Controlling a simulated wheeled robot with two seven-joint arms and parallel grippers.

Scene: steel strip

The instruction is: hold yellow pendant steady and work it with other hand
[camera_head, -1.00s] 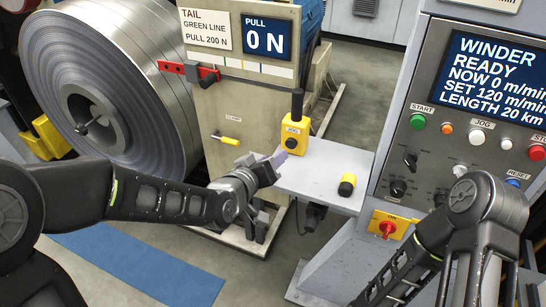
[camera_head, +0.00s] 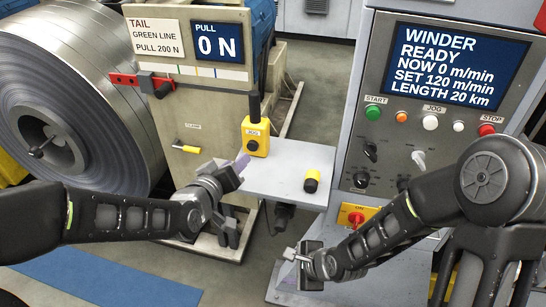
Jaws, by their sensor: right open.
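The yellow pendant (camera_head: 257,143), labelled JOG with a black stem on top, is upright at the far left corner of a grey shelf (camera_head: 285,170). My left gripper (camera_head: 241,163) is just in front of and to the left of the pendant. A gap seems to lie between them, and its jaw opening is not clear from this angle. My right gripper (camera_head: 292,255) is open and empty, low in front of the shelf and well apart from the pendant.
A small yellow and black item (camera_head: 311,181) lies on the shelf's right part. The winder panel (camera_head: 420,120) with buttons and knobs stands at right, a red rotary switch (camera_head: 356,217) below it. A large steel coil (camera_head: 60,120) stands at left.

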